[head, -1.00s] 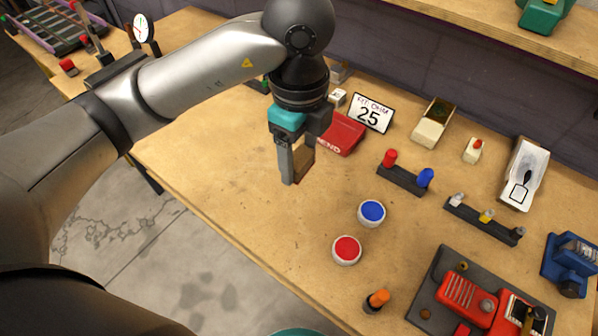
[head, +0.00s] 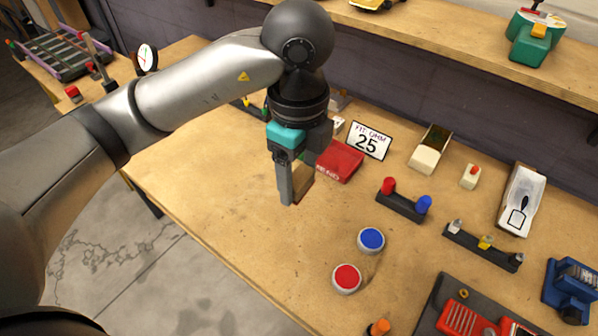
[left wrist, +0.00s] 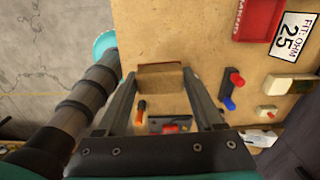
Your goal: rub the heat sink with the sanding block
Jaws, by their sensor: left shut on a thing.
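My left gripper (head: 291,190) is shut on a tan-brown block, the sanding block (head: 303,188). It is above the bench's left-middle part. In the left wrist view the sanding block (left wrist: 160,77) spans between the two fingers. A red ribbed part (head: 464,319), which looks like the heat sink, sits on a dark plate (head: 430,308) at the bottom right of the head view. The picture's lower edge cuts it off. The gripper and block are well apart from it, up and left of it. My right gripper is not in view.
A red-topped cup (head: 347,278) and a blue-topped cup (head: 371,240) stand between the gripper and the dark plate. An orange-topped piece (head: 379,328) is near the bottom edge. A red tray (head: 340,161) and the "25" sign (head: 369,140) are behind the gripper. The bench's left part is clear.

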